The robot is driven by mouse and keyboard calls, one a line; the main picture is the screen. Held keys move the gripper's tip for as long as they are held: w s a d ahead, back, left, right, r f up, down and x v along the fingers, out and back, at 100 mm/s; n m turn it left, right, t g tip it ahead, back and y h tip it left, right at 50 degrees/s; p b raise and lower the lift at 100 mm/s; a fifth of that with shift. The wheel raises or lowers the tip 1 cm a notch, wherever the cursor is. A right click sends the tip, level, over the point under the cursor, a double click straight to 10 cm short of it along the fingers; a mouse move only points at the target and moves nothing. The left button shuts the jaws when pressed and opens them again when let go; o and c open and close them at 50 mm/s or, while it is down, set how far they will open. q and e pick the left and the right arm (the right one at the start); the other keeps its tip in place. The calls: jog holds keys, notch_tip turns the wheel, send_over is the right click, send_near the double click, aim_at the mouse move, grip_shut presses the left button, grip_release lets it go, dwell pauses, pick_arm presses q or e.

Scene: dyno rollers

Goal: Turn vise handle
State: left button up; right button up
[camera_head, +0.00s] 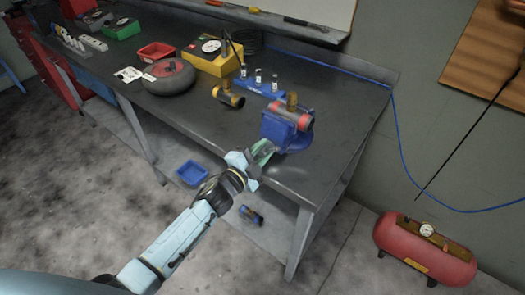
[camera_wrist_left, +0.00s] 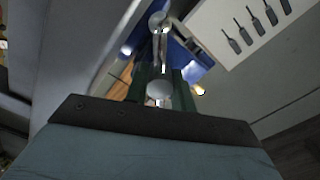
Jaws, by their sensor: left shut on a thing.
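A blue vise (camera_head: 285,131) is mounted at the right front corner of the dark workbench (camera_head: 190,115). A brass and red fitting (camera_head: 297,112) sits at its top. My left gripper (camera_head: 262,152) reaches the vise's front side and is shut on the vise handle (camera_wrist_left: 160,60). In the left wrist view the handle is a metal bar with round knobs, and one knob lies between the green fingers. The blue vise body (camera_wrist_left: 190,60) shows behind it. In the head view the gripper hides most of the handle. My right gripper is not in view.
A blue stand with several small pieces (camera_head: 260,84), a brass valve (camera_head: 228,95), a yellow box (camera_head: 212,55) and a dark wheel (camera_head: 168,77) are on the bench. A blue bin (camera_head: 192,174) sits on the lower shelf. A red compressor (camera_head: 425,248) stands at right.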

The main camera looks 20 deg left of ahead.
pick_arm(q)
jog(key=shift+m+b, duration=0.9)
jog(key=shift+m, duration=2)
jog(key=o, duration=1)
jog(key=v, duration=1.3)
jog(key=shift+s, duration=0.25)
